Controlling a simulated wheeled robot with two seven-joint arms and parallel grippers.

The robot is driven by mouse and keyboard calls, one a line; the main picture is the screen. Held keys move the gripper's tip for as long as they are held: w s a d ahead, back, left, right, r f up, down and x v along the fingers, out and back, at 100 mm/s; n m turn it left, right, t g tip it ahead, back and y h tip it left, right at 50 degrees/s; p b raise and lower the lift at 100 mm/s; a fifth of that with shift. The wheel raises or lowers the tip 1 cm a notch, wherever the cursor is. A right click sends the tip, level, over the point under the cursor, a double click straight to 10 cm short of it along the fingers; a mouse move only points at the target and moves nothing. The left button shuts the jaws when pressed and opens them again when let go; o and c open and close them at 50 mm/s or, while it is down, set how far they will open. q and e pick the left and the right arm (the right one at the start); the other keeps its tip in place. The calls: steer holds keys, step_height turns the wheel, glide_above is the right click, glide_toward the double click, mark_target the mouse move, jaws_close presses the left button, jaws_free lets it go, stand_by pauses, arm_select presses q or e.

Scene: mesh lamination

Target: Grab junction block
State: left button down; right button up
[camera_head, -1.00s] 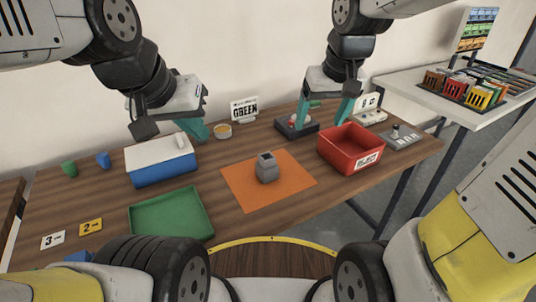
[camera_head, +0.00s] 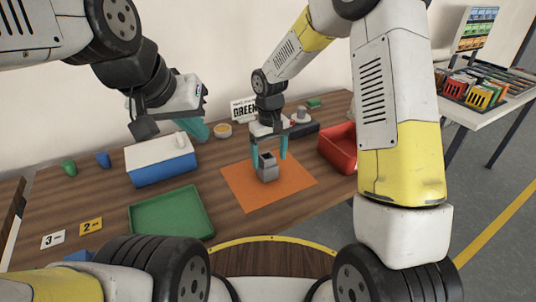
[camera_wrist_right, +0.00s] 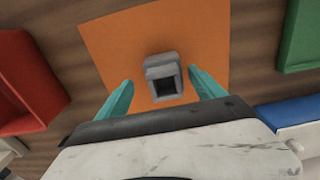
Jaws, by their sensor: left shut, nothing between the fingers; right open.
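The junction block (camera_head: 267,168) is a small grey block with a square opening in its top. It stands upright on the orange mat (camera_head: 240,187) in the middle of the table. In the right wrist view the block (camera_wrist_right: 162,78) lies between and slightly beyond the two teal fingertips. My right gripper (camera_head: 269,155) is open, with a finger on each side of the block; I cannot tell whether either touches it. It also shows in the right wrist view (camera_wrist_right: 160,88). My left gripper (camera_head: 198,132) is shut and empty, above the table behind the blue box.
A blue box with white lid (camera_head: 160,163) and a green tray (camera_head: 172,212) stand left of the mat. A red bin (camera_head: 338,143) stands to its right, partly hidden by my right arm.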

mark_target(267, 167)
steer(key=f, duration=0.5)
steer(key=shift+a+f, duration=0.1)
steer(key=shift+a, duration=0.25)
steer(key=c, duration=1.6)
jaws_close()
